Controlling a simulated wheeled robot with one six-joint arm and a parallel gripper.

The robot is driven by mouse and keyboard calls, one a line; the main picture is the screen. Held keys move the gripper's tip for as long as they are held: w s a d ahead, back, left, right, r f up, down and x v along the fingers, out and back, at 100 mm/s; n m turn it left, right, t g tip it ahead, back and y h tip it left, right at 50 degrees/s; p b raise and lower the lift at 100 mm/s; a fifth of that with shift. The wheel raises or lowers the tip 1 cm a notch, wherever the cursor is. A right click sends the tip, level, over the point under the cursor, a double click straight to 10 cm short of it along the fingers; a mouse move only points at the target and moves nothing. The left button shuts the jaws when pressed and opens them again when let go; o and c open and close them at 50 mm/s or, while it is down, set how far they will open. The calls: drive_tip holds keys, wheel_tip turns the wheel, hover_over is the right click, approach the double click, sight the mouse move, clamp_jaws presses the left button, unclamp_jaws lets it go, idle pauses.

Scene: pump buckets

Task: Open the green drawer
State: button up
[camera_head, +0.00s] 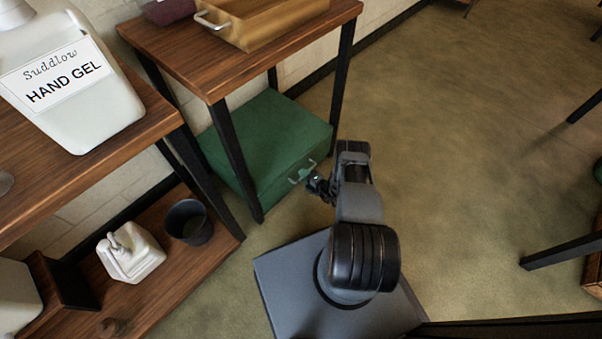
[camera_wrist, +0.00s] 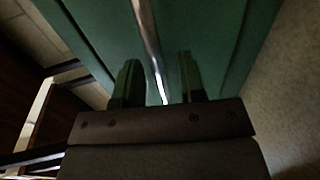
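The green drawer (camera_head: 268,145) is a box under the small side table, with its front facing right and down in the head view. Its silver handle (camera_head: 296,178) sits on that front. My gripper (camera_head: 314,183) is right at the handle in the head view. In the wrist view, the fingers of my gripper (camera_wrist: 158,80) stand apart on either side of the silver handle (camera_wrist: 150,45), which runs between them. Gaps show on both sides of the handle. The green drawer front (camera_wrist: 215,40) fills the middle of the wrist view. The handle's lower end is hidden by my gripper.
The side table (camera_head: 190,60) bears a wooden tray (camera_head: 262,28); its black legs flank the drawer. At left, a shelf unit (camera_head: 125,165) holds a hand gel container (camera_head: 75,85), a white jug (camera_head: 130,255) and a dark cup (camera_head: 188,222). Floor (camera_head: 450,120) to the right is clear.

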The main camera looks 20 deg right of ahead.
drive_tip(key=shift+w+a+f, duration=0.1)
drive_tip(key=shift+w, duration=0.2)
clamp_jaws()
idle(0.5)
